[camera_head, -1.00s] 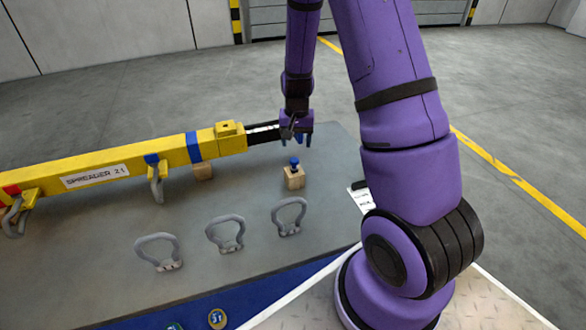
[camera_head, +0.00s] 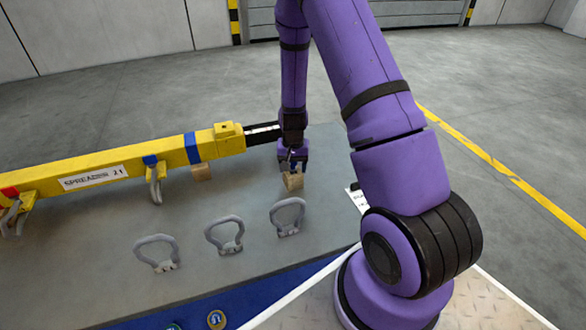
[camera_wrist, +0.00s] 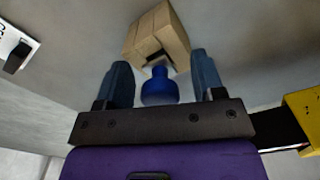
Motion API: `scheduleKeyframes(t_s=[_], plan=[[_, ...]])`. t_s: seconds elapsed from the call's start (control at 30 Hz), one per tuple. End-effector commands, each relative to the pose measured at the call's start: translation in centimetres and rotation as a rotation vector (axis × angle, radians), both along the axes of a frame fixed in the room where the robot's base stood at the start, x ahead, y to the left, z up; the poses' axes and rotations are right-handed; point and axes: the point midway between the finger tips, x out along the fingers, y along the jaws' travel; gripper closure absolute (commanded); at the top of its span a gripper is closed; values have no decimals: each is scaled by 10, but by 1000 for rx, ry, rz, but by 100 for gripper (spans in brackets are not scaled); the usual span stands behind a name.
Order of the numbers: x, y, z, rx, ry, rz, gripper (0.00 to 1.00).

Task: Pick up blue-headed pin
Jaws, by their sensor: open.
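The blue-headed pin (camera_wrist: 159,88) stands in a small wooden block (camera_wrist: 158,36), its blue head between my fingers in the wrist view. In the head view the block (camera_head: 293,182) sits on the grey table, and the pin is mostly hidden behind my gripper. My gripper (camera_head: 292,166) points down right over the block. In the wrist view my gripper (camera_wrist: 161,80) is open, with one blue finger on each side of the pin head and a gap on both sides.
A yellow spreader beam (camera_head: 110,170) with a black end lies left of my gripper, close to it. Three grey shackles (camera_head: 288,218) lie on the table (camera_head: 90,235) in front. A white label (camera_wrist: 14,48) shows in the wrist view.

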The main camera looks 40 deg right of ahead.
Motion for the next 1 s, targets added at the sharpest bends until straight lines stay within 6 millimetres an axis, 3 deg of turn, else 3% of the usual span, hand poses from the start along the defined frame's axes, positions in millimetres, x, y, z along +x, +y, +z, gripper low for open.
scheduleKeyframes(t_s=[0.27, 0.47, 0.57, 0.83, 1.0], plan=[[0, 0, -2, -1, -1, 0, 38], [0, 0, -2, -1, -1, 0, 84], [0, 0, -2, -1, -1, 0, 93], [1, 0, 3, 0, -2, 1, 93], [1, 0, 25, -1, -4, 1, 93]])
